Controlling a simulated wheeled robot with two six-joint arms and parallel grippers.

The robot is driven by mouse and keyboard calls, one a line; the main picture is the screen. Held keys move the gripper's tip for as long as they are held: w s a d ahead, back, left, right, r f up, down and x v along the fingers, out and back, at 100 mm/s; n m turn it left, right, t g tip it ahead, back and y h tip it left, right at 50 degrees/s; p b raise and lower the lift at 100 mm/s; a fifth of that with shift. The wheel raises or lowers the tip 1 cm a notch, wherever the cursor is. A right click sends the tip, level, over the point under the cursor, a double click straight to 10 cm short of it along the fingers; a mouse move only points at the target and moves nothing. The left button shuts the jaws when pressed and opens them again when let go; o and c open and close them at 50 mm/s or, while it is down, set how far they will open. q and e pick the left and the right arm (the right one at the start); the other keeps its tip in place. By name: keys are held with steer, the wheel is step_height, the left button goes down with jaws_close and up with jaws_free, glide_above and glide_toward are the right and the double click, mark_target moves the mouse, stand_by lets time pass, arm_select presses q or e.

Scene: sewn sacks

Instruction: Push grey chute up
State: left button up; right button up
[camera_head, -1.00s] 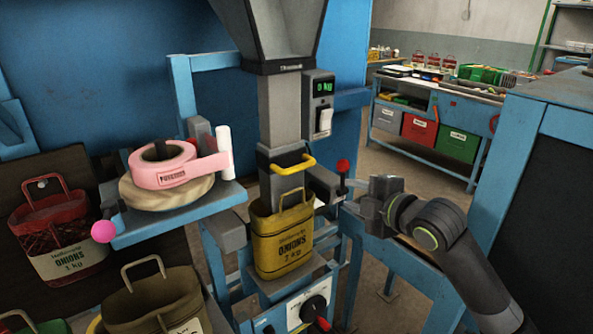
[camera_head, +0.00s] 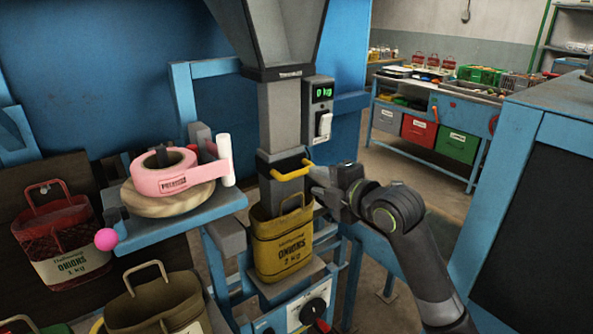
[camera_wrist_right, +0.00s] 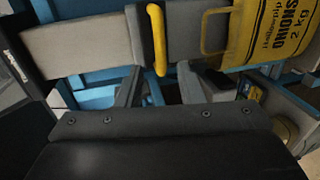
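The grey chute (camera_head: 280,112) comes down from a hopper, and its lower end goes into the mouth of a yellow onion sack (camera_head: 283,246). A yellow handle (camera_head: 294,169) is on the chute's dark collar. My right gripper (camera_head: 319,187) is just right of the handle, pointing at it. In the right wrist view the gripper (camera_wrist_right: 158,85) has its fingers apart, and the yellow handle (camera_wrist_right: 157,40) lies ahead in line with the gap. The handle seems not to be gripped. The grey chute (camera_wrist_right: 80,45) and sack (camera_wrist_right: 270,32) show there too. My left gripper is not in view.
A display box (camera_head: 320,107) is on the chute's right, above my gripper. A pink tape roll (camera_head: 165,180) is on a blue shelf at left. A red sack (camera_head: 62,240) hangs further left. A blue cabinet (camera_head: 530,130) stands at right.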

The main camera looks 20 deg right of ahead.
mark_target(299, 174)
steer(key=p+x, duration=0.2)
steer(key=x, duration=0.6)
steer(key=shift+w+a, duration=0.15)
steer(key=shift+w, duration=0.25)
steer(key=shift+f, duration=0.1)
jaws_close()
